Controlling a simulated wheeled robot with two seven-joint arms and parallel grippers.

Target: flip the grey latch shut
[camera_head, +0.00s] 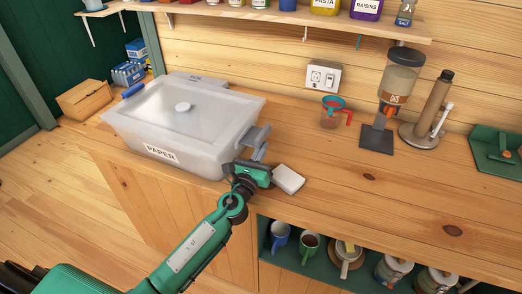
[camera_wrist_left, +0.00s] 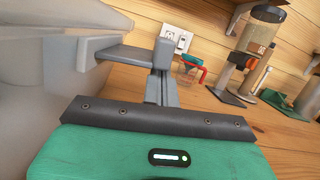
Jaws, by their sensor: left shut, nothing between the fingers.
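A translucent lidded bin labelled PAPER (camera_head: 190,150) stands on the wooden counter; its side fills the left of the left wrist view (camera_wrist_left: 40,110). The grey latch (camera_head: 252,134) is at the bin's right end and sticks outward from it. In the left wrist view the latch (camera_wrist_left: 125,53) reaches across to my fingers. My left gripper (camera_head: 262,153) is shut and empty, close beside the latch; its fingers (camera_wrist_left: 163,60) appear to be at the latch's outer end, but I cannot tell whether they touch. My right gripper is not in view.
A small white block (camera_head: 289,179) lies just right of my left gripper. A blue latch (camera_head: 133,90) is at the bin's left end. A measuring cup (camera_head: 331,113) and a dispenser (camera_head: 397,80) stand farther right. The counter between has free room.

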